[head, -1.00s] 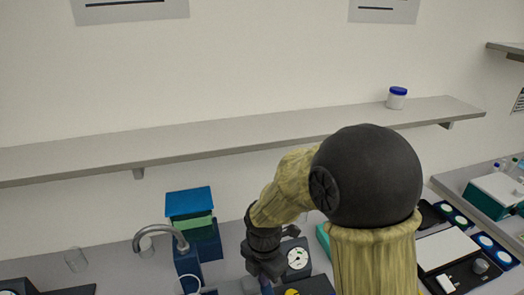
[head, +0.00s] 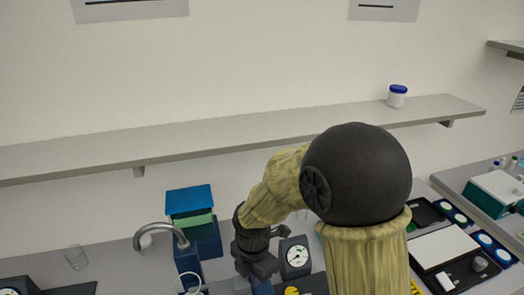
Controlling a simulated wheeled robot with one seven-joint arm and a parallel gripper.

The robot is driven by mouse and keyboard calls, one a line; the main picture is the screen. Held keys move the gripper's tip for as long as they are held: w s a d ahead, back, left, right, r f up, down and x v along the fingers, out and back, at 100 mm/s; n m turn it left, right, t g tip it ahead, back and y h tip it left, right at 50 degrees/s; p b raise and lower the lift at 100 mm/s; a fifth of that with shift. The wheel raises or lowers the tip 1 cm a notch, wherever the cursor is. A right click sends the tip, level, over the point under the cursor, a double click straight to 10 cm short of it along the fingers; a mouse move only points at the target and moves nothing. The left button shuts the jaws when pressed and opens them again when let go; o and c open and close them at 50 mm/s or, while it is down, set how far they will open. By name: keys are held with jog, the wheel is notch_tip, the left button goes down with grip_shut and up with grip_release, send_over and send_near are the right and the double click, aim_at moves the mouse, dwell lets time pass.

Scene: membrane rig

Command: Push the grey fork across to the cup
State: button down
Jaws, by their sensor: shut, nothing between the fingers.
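My gripper (head: 260,268) is at the bottom edge of the head view, over the bench and in front of the dial gauge. Its dark upper part shows, and its lower end is cut off by the frame. It is shut with nothing held. I cannot make out the grey fork in this view. My arm hides part of the bench.
A curved grey tap (head: 160,229) on a blue body and a blue-and-green stack (head: 190,203) stand left of my gripper. The dial gauge (head: 296,257) is close on its right. A black tray (head: 450,262) lies at the right. A wall shelf (head: 240,135) runs behind.

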jog(key=shift+w+d, duration=0.15)
jog(key=shift+d, duration=0.4)
jog(key=shift+p, duration=0.3)
notch_tip(320, 180, up, 8)
jog(key=p, duration=0.7)
dwell(0.4)
